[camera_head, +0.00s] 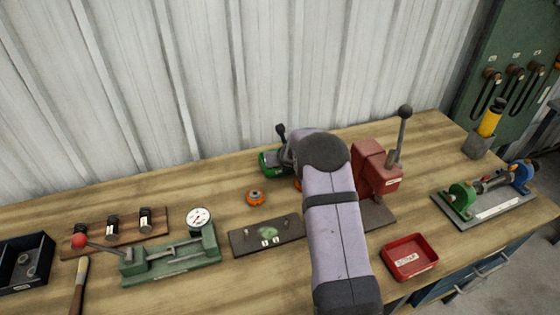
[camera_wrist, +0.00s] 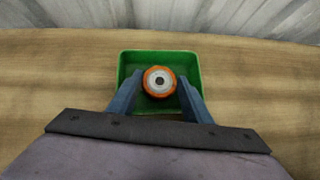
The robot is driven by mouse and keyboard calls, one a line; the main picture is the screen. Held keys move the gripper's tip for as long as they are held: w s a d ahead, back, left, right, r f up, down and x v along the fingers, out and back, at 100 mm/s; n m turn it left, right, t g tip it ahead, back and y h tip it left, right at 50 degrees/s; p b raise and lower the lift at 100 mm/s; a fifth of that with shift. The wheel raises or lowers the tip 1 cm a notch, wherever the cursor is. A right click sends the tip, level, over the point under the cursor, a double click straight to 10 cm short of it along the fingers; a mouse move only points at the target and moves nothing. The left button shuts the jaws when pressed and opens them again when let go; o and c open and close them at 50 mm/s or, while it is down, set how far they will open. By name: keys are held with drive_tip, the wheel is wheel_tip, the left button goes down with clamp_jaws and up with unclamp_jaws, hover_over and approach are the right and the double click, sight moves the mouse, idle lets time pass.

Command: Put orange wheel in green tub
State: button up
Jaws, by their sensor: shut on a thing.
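The green tub (camera_wrist: 125,66) is below my gripper in the wrist view; in the head view only its left part (camera_head: 268,168) shows beside my arm. My gripper (camera_wrist: 159,90) is shut on an orange wheel (camera_wrist: 152,70) with a pale hub and dark centre. The held wheel is inside the tub's outline as seen from the wrist; I cannot tell its height above the floor of the tub. In the head view my arm hides the fingers. A second orange wheel (camera_head: 256,198) lies on the bench left of my arm.
A dark plate (camera_head: 250,241) lies in front of that wheel. A red lever press (camera_head: 378,170) stands right of my arm, a red tray (camera_head: 410,257) at the front right. A green dial fixture (camera_head: 170,256) is at left. A corrugated wall (camera_head: 200,80) bounds the back.

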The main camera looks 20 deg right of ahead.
drive_tip(key=shift+f, duration=0.2)
drive_tip(key=o, duration=1.3)
drive_tip(key=shift+r, duration=0.1)
drive_tip(key=shift+r, duration=0.15)
drive_tip(key=shift+b+v, duration=0.4)
drive_tip(key=shift+v, duration=0.35)
drive_tip(key=v, duration=1)
drive_tip(key=shift+s+r, duration=0.15)
drive_tip(key=shift+s, duration=0.05)
